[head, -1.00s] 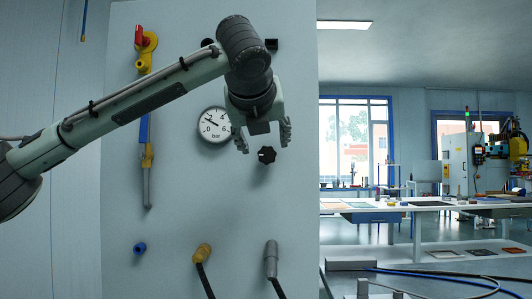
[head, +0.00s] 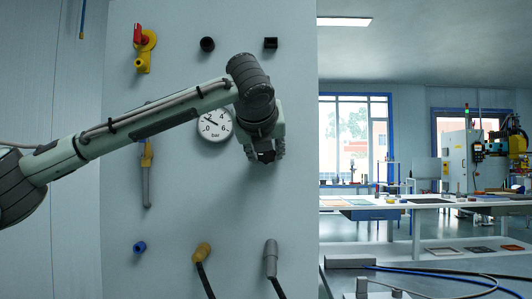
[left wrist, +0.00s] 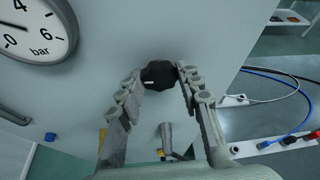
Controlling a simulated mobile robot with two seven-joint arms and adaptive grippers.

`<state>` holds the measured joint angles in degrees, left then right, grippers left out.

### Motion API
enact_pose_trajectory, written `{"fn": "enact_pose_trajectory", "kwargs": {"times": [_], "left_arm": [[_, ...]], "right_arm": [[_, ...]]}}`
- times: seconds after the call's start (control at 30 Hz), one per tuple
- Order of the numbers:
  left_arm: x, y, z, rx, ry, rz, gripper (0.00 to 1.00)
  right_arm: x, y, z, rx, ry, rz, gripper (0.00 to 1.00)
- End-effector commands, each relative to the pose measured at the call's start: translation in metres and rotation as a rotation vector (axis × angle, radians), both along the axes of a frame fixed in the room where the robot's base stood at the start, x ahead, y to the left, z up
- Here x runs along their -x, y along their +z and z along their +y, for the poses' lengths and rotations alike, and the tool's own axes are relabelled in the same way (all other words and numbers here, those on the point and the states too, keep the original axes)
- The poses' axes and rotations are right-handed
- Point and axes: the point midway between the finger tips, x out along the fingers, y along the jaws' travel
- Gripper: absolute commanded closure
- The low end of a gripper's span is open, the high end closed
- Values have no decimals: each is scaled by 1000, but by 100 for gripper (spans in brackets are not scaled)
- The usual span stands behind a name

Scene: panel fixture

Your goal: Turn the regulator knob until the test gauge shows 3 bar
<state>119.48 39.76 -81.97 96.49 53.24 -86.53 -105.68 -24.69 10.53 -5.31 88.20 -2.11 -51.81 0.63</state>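The regulator knob is black and lobed, with a white mark pointing left in the left wrist view (left wrist: 158,75). In the head view it is mostly hidden behind my left gripper (head: 265,154). In the wrist view the fingertips lie against both sides of the knob with no clear gap, so the gripper looks shut on it. The test gauge (head: 215,126) is a round white dial marked in bar. Its needle points up-left, near the 2, though my arm covers part of the dial's top. The wrist view cuts off the gauge's left side. My right gripper is not in view.
The grey panel (head: 180,225) carries a yellow valve with red handle (head: 143,45), a blue knob (head: 139,247), and yellow (head: 202,253) and grey (head: 271,258) hose connectors below the gripper. A white bench (head: 420,202) stands at the right, away from the panel.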

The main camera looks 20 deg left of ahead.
Motion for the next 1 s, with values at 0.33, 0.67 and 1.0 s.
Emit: {"fn": "enact_pose_trajectory", "kwargs": {"times": [0.33,0.67,1.0], "left_arm": [[0,0,0,15,0,-3,94],[0,-2,1,173,-1,-47,94],[1,-3,3,472,0,-132,94]], "right_arm": [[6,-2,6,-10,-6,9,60],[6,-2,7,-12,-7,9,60],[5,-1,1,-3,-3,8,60]]}}
